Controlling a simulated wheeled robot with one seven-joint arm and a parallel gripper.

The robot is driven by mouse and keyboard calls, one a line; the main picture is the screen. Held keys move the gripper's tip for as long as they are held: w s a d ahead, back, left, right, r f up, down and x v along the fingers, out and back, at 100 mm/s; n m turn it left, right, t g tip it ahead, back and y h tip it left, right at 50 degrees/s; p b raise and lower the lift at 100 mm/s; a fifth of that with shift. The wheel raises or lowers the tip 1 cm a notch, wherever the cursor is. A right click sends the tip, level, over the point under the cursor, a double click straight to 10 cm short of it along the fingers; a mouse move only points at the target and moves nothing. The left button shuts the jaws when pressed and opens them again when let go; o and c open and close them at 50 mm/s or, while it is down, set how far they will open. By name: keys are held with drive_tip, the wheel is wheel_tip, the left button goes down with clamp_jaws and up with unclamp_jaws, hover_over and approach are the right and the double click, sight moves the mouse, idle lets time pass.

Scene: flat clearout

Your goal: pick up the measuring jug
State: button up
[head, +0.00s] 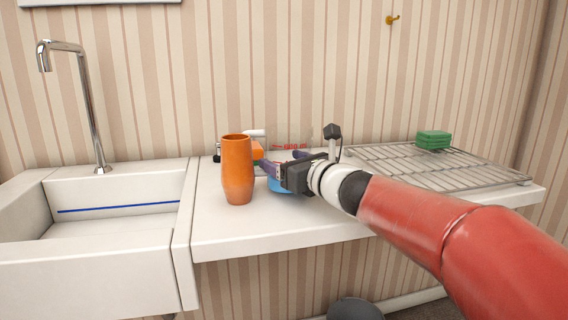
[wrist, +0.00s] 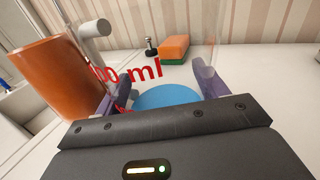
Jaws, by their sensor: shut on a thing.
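The measuring jug (head: 290,148) is clear, with red lettering, and stands at the counter's middle. In the wrist view the clear jug (wrist: 140,71) shows its red "ml" marking between the purple fingers. My gripper (head: 284,163) is shut on the jug, one finger at each side; it also shows in the wrist view (wrist: 158,92). A blue round shape (wrist: 168,96) shows low between the fingers; I cannot tell whether it is part of the jug. The jug's outline is hard to see, and my gripper hides part of it in the head view.
An orange vase (head: 237,170) stands close on the left. Behind are an orange and green sponge (wrist: 173,48), a white bent piece (wrist: 92,28) and a small dark item (wrist: 150,47). A sink (head: 110,182) is left. A wire rack (head: 400,165) with a green block (head: 433,140) is right.

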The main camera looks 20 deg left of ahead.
wheel_tip(320, 180, up, 20)
drive_tip(key=p, duration=0.4)
drive_tip(key=shift+f, duration=0.25)
drive_tip(key=shift+r, duration=0.1)
idle(0.6)
drive_tip(key=shift+r, duration=1.4)
drive_tip(key=s+a+f+n+g+y, duration=0.1)
drive_tip(key=s+a+f+n+g, duration=0.1)
drive_tip(key=s+a+n+g, duration=0.2)
drive_tip(key=s+a+f+n+g+y+b, duration=0.1)
drive_tip(key=s+a+f+n+g, duration=0.2)
drive_tip(key=s+g, duration=0.6)
drive_tip(key=shift+s+a+f+n+g+y, duration=0.25)
drive_tip(key=shift+a+n+g+y, duration=0.15)
drive_tip(key=shift+a+n, duration=0.85)
